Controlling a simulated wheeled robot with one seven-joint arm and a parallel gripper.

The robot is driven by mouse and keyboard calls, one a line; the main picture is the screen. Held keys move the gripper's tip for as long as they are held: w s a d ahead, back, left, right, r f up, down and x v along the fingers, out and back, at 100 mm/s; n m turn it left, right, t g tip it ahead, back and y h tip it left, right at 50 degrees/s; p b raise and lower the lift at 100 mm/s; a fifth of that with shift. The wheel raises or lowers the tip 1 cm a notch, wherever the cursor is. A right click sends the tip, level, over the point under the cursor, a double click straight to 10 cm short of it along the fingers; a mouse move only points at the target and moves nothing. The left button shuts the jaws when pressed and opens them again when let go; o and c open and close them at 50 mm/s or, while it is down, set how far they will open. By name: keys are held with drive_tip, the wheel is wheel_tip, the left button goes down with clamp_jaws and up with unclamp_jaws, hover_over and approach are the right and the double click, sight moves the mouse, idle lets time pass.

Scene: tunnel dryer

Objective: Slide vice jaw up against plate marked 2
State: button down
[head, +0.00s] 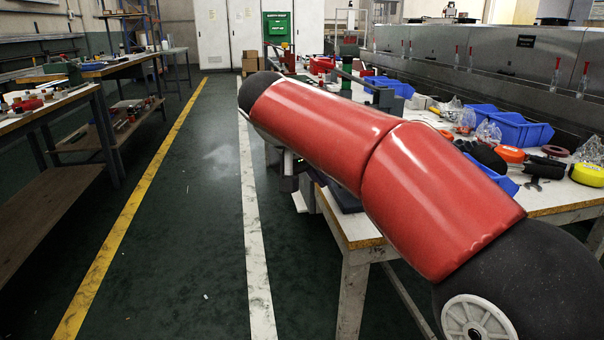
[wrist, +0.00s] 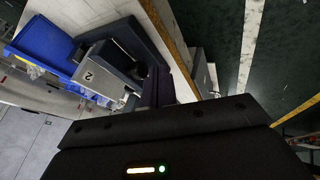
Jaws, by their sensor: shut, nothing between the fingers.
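In the wrist view, a grey block-like plate marked 2 (wrist: 88,77) stands on the bench beside a blue bin. A dark grey vice part (wrist: 128,36) lies behind and to its right, near the bench edge; which piece is the sliding jaw is unclear. My gripper (wrist: 158,84) is shut and empty, its dark fingers right of the plate. I cannot tell whether they touch the vice. In the head view, my red arm hides most of this corner; a dark flat piece (head: 344,196) shows on the bench below it.
Blue bins (head: 505,125), headphones and loose tools crowd the right-hand bench (head: 360,228). One blue bin (wrist: 42,45) stands close left of the plate. A steel dryer housing (head: 490,65) runs behind. The floor aisle (head: 190,210) on the left is clear.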

drive_tip(key=shift+w+d, duration=0.15)
drive_tip(key=shift+d, duration=0.45)
drive_tip(key=d, duration=0.1)
drive_tip(key=w+d, duration=0.1)
drive_tip(key=d, duration=0.1)
drive_tip(key=shift+d, duration=0.2)
